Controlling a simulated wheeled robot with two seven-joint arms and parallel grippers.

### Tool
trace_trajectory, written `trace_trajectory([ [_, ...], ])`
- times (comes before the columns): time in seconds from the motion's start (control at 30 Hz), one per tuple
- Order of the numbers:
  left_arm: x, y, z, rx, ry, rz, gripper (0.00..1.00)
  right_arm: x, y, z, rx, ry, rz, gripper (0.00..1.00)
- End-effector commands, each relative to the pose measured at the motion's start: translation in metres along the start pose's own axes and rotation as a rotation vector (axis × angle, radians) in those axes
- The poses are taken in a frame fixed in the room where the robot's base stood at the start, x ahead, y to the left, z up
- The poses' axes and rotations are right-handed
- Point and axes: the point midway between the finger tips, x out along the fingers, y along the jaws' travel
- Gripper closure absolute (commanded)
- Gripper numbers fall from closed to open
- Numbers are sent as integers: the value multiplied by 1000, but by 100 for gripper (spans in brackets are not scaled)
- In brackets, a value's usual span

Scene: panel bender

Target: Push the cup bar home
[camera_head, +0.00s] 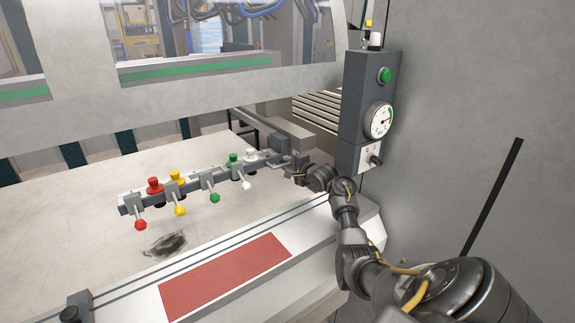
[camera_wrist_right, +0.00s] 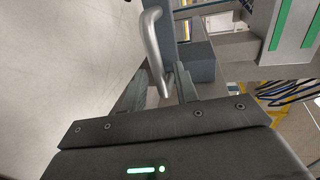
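The cup bar (camera_head: 200,182) is a long grey bar above the pale table in the head view. It carries red, yellow, green and white suction cups and matching ball-ended levers. Its right end meets a grey block (camera_head: 279,144) beside the machine. My right gripper (camera_head: 299,173) is at that right end. In the right wrist view, a curved metal handle (camera_wrist_right: 154,38) passes between the right gripper's fingers (camera_wrist_right: 163,78), which look closed on it. A dark grey bar and block (camera_wrist_right: 192,62) lie behind the handle. My left gripper is not in view.
A control box (camera_head: 366,105) with a green button and a dial gauge stands just behind my right arm. The machine beam (camera_head: 180,98) crosses above the table. A red panel (camera_head: 225,275) lies on the front ledge. A dark patch (camera_head: 166,243) marks the table.

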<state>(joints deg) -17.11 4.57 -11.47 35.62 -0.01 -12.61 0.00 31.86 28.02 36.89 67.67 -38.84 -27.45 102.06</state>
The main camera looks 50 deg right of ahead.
Motion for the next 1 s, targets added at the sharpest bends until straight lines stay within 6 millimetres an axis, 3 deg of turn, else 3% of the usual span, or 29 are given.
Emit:
trace_trajectory([
  [0.47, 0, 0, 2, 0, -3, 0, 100, 10, 0, 0, -1, 2, 0, 70],
  [0.7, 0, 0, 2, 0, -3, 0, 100, 10, 0, 0, -1, 1, 0, 100],
  [1.0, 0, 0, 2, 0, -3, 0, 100, 10, 0, -3, 0, 5, 1, 100],
])
